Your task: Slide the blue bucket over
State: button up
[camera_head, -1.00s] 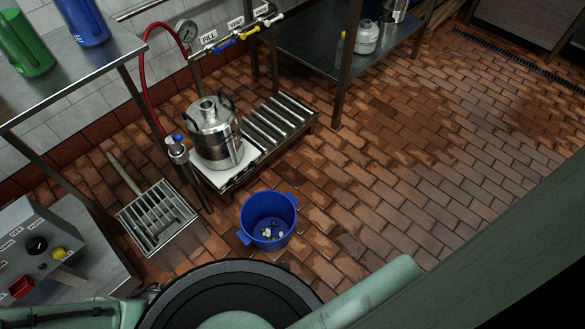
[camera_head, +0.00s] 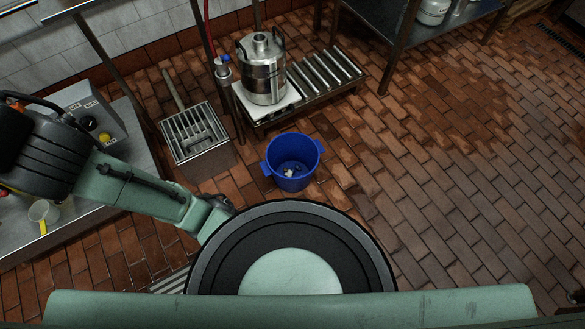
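The blue bucket (camera_head: 292,162) stands upright on the brown tiled floor, just beyond my round base. It has a tab handle on each side, and a few small pale pieces lie in its bottom. My arm reaches to the left over the metal counter, away from the bucket. My gripper's fingertips do not show; the dark part of the arm runs to the left edge of the picture.
A steel keg (camera_head: 262,75) stands on a low roller stand (camera_head: 327,79) behind the bucket. A floor drain box with a grate (camera_head: 194,133) is left of it. A control box (camera_head: 93,112) and a small cup (camera_head: 43,213) sit on the counter. Floor to the right is clear.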

aim_at(291, 158)
jog(key=i+l+u, duration=0.1)
jog(key=l+u, duration=0.35)
jog(key=l, duration=0.35)
jog(key=l+u, duration=0.5)
jog(key=l, duration=0.35)
jog(key=i, duration=0.5)
